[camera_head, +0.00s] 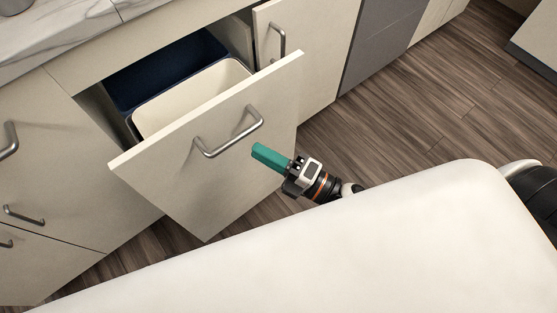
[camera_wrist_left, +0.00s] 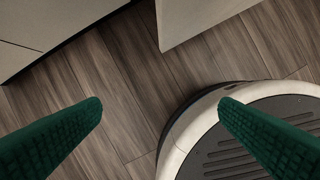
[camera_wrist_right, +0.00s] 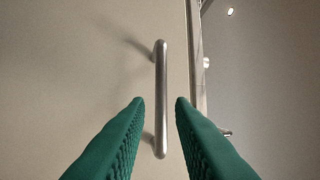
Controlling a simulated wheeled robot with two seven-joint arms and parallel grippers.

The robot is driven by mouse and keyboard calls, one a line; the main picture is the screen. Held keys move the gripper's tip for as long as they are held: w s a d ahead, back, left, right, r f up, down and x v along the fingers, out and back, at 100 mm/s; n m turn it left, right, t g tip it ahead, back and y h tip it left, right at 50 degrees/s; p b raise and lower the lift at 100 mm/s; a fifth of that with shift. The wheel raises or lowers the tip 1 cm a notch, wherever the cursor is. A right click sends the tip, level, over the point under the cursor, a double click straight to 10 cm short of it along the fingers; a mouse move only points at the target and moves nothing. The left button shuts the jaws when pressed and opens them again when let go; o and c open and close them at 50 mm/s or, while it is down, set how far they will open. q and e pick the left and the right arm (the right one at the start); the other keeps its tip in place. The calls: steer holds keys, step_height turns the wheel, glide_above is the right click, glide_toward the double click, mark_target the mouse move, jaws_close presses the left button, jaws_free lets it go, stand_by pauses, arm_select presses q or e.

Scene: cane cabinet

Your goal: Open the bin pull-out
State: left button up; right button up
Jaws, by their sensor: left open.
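The bin pull-out (camera_head: 190,175) stands out from the cabinet in the head view, its top open. A dark blue bin (camera_head: 170,75) and a cream bin (camera_head: 190,100) sit inside it. Its front carries a grey bar handle (camera_head: 231,141). My right gripper (camera_head: 258,152) is just right of the handle, fingers pointing towards the front. In the right wrist view a bar handle (camera_wrist_right: 161,75) shows between the parted green fingers of this gripper (camera_wrist_right: 160,101); whether they touch it I cannot tell. My left gripper (camera_wrist_left: 161,105) is open and empty above the floor, out of the head view.
A marble worktop (camera_head: 60,35) runs above the cabinets at upper left. Neighbouring fronts with handles stand left and right of the pull-out. The wood floor (camera_head: 400,120) is clear to the right. My round base shows in the left wrist view.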

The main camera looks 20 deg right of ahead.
arm_select(q)
steer(key=shift+w+r, duration=0.25)
steer(key=shift+r, duration=0.4)
arm_select(e)
steer(key=shift+v, duration=1.75)
